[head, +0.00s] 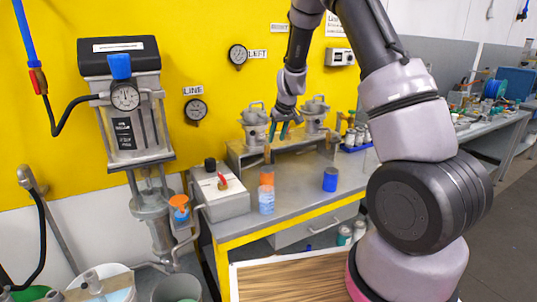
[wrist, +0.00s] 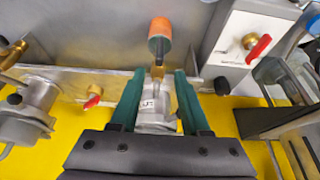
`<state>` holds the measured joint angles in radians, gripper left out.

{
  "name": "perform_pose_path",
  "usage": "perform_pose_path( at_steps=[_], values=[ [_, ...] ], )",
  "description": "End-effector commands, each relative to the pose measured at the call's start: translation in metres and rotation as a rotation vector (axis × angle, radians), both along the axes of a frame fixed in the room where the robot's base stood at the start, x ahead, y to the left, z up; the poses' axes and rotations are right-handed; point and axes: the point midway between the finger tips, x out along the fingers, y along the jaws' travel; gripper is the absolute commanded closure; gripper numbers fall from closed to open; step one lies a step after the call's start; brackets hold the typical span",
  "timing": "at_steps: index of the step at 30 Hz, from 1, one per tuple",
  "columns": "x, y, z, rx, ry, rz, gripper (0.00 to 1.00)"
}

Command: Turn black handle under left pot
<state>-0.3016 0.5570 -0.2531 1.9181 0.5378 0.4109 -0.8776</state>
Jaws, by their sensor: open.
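The left pot (head: 255,122) is a grey metal pot on a low metal stand (head: 238,156) at the back of the bench. My gripper (head: 279,130) is open, with green fingers, just right of this pot in the head view. In the wrist view a grey pot with a white label (wrist: 155,108) lies between my spread fingers (wrist: 158,80), partly hidden by the gripper body. A brass fitting (wrist: 158,71) shows near the fingertips. The right pot (head: 315,113) stands to the right.
A grey box with a red lever (head: 222,183) stands at the bench's left. An orange-and-blue bottle (head: 266,198) and a blue cup (head: 330,180) stand in front of the stand. A red handle (wrist: 93,99) shows at the stand. The front bench top is mostly clear.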

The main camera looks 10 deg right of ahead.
Motion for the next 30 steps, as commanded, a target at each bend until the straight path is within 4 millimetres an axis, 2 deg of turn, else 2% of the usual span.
perform_pose_path(
  at_steps=[6, 13, 18, 26, 27, 29, 30],
  values=[
    [0.014, 0.004, -0.041, 0.000, 0.004, -0.003, 0.54],
    [0.028, 0.009, -0.074, 0.001, 0.003, -0.001, 0.54],
    [0.032, 0.010, -0.084, 0.000, 0.001, -0.002, 0.54],
    [0.033, 0.011, -0.085, 0.000, 0.001, -0.002, 0.54],
    [0.033, 0.010, -0.085, 0.000, 0.001, -0.002, 0.58],
    [0.033, 0.010, -0.085, 0.000, 0.001, -0.002, 0.80],
    [0.033, 0.011, -0.085, 0.000, 0.001, -0.002, 0.96]
  ],
)
